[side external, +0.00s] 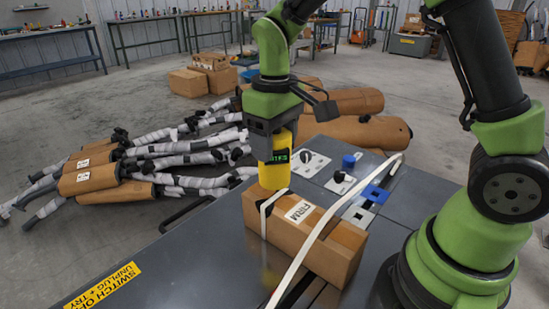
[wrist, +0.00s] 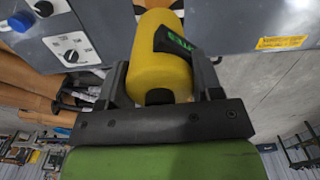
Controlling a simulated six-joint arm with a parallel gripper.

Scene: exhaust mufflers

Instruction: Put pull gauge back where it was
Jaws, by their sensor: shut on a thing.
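The pull gauge (side external: 272,172) is a yellow cylinder with a dark panel showing green characters. My gripper (side external: 270,142) is shut on its upper part and holds it about upright. The gauge's lower end is just above or on the left end of a brown box (side external: 328,252) marked FIRM, beside a white strap around that box; I cannot tell if they touch.
The box lies on a dark grey machine top (side external: 180,262). A long white strip (side external: 312,240) crosses over it. Behind are a blue knob (side external: 348,161), a black dial (side external: 306,157) and a blue square piece (side external: 375,194). Wrapped pipes with brown mufflers (side external: 90,182) lie on the floor.

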